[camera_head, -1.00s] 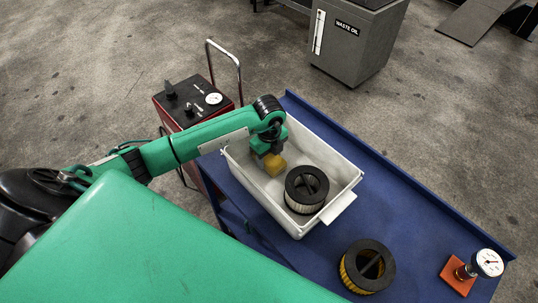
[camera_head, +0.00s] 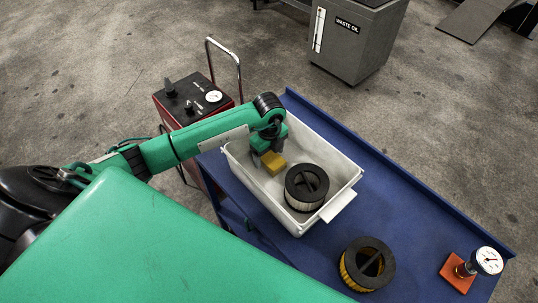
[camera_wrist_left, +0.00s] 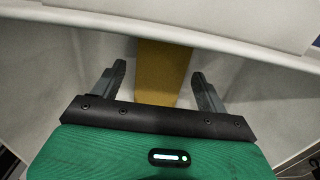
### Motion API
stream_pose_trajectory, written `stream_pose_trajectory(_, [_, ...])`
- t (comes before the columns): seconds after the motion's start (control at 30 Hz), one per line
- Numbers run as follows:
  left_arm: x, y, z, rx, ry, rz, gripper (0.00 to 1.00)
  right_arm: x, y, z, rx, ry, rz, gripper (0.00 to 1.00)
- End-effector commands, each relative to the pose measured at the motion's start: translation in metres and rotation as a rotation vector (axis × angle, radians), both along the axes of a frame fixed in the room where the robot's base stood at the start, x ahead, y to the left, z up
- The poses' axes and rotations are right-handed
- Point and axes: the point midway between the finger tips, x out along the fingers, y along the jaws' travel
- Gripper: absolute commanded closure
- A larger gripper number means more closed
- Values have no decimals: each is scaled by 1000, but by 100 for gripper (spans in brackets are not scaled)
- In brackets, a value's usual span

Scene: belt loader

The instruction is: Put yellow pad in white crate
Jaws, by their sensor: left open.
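The yellow pad (camera_head: 273,162) is inside the white crate (camera_head: 342,172), toward its left end. It also shows in the left wrist view (camera_wrist_left: 162,72), beyond and between the fingers. My left gripper (camera_head: 262,157) reaches down into the crate beside the pad. In the left wrist view its two fingers (camera_wrist_left: 158,85) stand wide apart with clear gaps on both sides of the pad, so it is open. My right gripper is not seen.
A black-topped filter (camera_head: 307,188) stands in the crate right of the pad. A yellow filter (camera_head: 367,265) and a gauge on an orange base (camera_head: 459,274) are on the blue bench (camera_head: 420,222). A red cart (camera_head: 190,103) and a waste oil bin (camera_head: 352,45) stand behind.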

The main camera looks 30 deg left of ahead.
Motion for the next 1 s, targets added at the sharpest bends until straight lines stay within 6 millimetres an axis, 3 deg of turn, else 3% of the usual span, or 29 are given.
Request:
stream_pose_trajectory(0.5, [1, 1, 97, 1, -3, 0, 24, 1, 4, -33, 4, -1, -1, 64])
stream_pose_trajectory(0.7, [0, 0, 111, 1, 0, 0, 24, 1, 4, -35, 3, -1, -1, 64])
stream_pose_trajectory(1.0, [0, 0, 112, 1, 1, 1, 24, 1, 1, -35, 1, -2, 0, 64])
